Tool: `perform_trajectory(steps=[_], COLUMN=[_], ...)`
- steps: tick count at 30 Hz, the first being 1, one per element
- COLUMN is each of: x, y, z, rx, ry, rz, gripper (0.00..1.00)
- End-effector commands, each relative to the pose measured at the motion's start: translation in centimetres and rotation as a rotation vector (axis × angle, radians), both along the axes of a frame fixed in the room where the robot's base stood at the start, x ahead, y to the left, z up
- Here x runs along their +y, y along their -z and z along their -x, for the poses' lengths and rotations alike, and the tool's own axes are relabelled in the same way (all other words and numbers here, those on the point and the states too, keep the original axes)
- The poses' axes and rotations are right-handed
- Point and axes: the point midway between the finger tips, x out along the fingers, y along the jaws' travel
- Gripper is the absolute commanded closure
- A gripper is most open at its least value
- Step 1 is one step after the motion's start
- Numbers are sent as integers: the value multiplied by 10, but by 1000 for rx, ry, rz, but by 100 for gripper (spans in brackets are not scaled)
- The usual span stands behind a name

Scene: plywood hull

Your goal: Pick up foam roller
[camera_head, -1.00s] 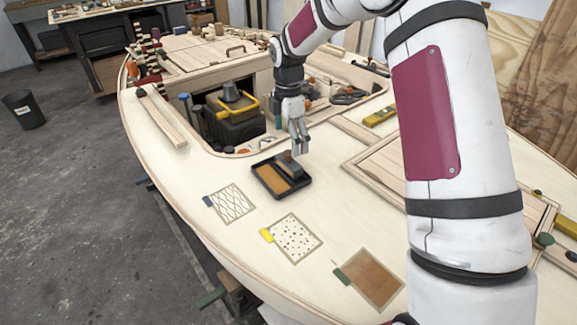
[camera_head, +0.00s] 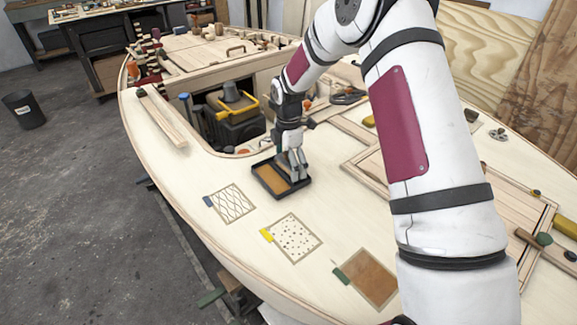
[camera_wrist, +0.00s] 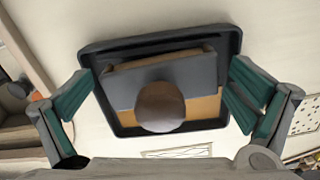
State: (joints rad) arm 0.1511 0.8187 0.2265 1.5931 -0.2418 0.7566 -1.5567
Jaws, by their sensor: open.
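No clear roller shape can be made out. A dark grey block (camera_wrist: 190,72) with a round brown knob (camera_wrist: 160,106) lies in a shallow black tray (camera_wrist: 150,43) with a tan floor. The tray (camera_head: 283,196) rests on the pale deck. My gripper (camera_head: 293,174) is directly above the tray and hides most of the block in the head view. In the wrist view my gripper (camera_wrist: 163,80) is open, its green-padded fingers spread on either side of the block and apart from it. Whether the fingertips are below the tray rim cannot be told.
Three sample squares lie in front of the tray: netted (camera_head: 232,204), speckled (camera_head: 293,238) and brown (camera_head: 371,277). An open hatch with a dark machine (camera_head: 237,115) is behind left. A framed panel (camera_head: 372,165) lies to the right. Bare deck surrounds the tray.

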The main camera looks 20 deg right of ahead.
Motion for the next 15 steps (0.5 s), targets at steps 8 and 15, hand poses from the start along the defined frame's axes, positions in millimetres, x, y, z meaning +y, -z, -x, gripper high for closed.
perform_trajectory(steps=[8,15], x=[0,0], y=[0,-1], z=[0,0], rx=[0,0], ry=[0,0], rz=[0,0], gripper=[50,55])
